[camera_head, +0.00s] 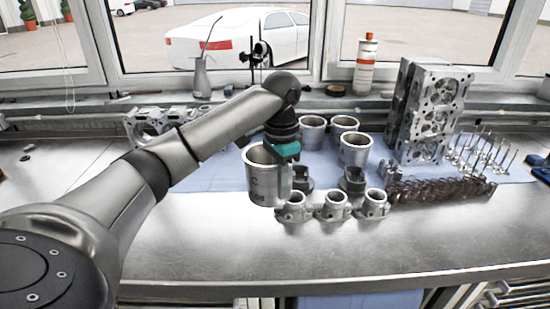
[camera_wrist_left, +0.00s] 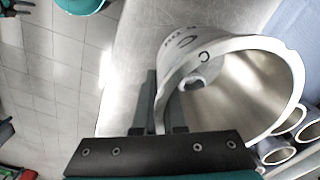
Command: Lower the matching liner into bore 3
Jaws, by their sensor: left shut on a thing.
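My left gripper (camera_head: 284,184) is shut on the wall of a grey metal liner (camera_head: 263,185), near its rim. The liner is upright in the head view, over the front of the blue mat, with a letter C and smaller marks on its side. In the left wrist view the liner (camera_wrist_left: 245,85) shows its open mouth, and the left gripper's fingers (camera_wrist_left: 160,105) are at its wall. Three other liners stand behind it: one (camera_head: 312,134), one (camera_head: 343,126) and one (camera_head: 356,150). Bore 3 cannot be made out. My right gripper is not in view.
A grey casting with round openings (camera_head: 147,124) lies at the back left, partly behind my arm. Small metal parts (camera_head: 333,207) stand in front. Cylinder heads (camera_head: 430,115), springs (camera_head: 440,190) and valves (camera_head: 485,152) are at right. The bench front (camera_head: 400,245) is clear.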

